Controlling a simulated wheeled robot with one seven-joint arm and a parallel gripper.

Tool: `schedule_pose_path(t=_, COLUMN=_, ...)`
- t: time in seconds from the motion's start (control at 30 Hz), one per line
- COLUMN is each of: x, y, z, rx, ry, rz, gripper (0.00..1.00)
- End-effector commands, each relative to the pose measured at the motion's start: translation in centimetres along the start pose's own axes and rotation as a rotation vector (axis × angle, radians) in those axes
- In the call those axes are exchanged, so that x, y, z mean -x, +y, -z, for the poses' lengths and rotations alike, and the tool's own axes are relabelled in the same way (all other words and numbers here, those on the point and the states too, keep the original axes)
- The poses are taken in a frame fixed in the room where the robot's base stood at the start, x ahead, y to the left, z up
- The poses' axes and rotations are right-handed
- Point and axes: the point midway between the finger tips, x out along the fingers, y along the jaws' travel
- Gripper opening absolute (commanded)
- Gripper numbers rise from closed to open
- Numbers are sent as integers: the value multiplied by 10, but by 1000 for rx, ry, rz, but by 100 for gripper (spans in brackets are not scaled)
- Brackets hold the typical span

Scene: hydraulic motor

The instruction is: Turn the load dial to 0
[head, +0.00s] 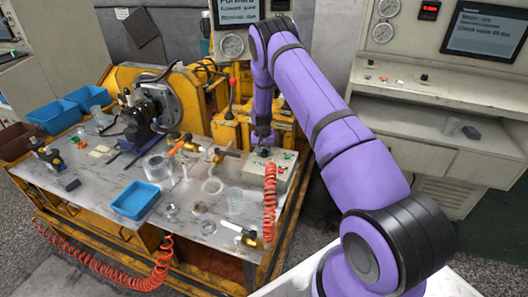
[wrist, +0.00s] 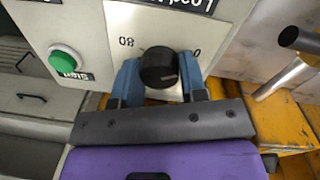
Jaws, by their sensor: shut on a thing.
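The load dial (wrist: 159,67) is a round black knob on a pale panel (wrist: 225,38), seen in the wrist view. Marks "80" and "0" show on either side of it, under a partly cut-off, upside-down label. My gripper (wrist: 160,80) has its two blue fingers on both sides of the knob, shut on it. The knob's pointer is not clear to me. In the head view my gripper (head: 264,138) is at the control box (head: 284,175) on the bench's right end; the dial itself is too small and covered to make out there.
A red coiled hose (head: 269,200) hangs by the box. The metal bench (head: 100,190) holds a blue tray (head: 135,201), glass jars and fittings. A metal lever or pipe (wrist: 285,75) is at right.

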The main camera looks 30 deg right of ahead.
Motion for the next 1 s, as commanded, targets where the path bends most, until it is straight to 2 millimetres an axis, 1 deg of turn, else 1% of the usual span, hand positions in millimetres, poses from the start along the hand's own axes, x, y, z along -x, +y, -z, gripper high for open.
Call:
schedule_pose_path(t=0.17, x=0, y=0, z=0, rx=1, ry=1, rz=0, gripper=16)
schedule_pose_path(t=0.2, x=0, y=0, z=0, rx=1, ry=1, rz=0, gripper=46)
schedule_pose_path(t=0.27, x=0, y=0, z=0, rx=1, ry=1, rz=0, gripper=60)
schedule_pose_path(t=0.3, x=0, y=0, z=0, rx=1, ry=1, rz=0, gripper=65)
schedule_pose_path(t=0.57, x=1, y=0, z=0, rx=0, ry=0, rz=0, gripper=65)
schedule_pose_path(t=0.67, x=6, y=0, z=0, rx=0, ry=1, rz=0, gripper=65)
schedule_pose_path(t=0.77, x=18, y=0, z=0, rx=0, ry=2, rz=0, gripper=65)
schedule_pose_path(t=1.0, x=64, y=0, z=1, rx=0, ry=3, rz=1, gripper=65)
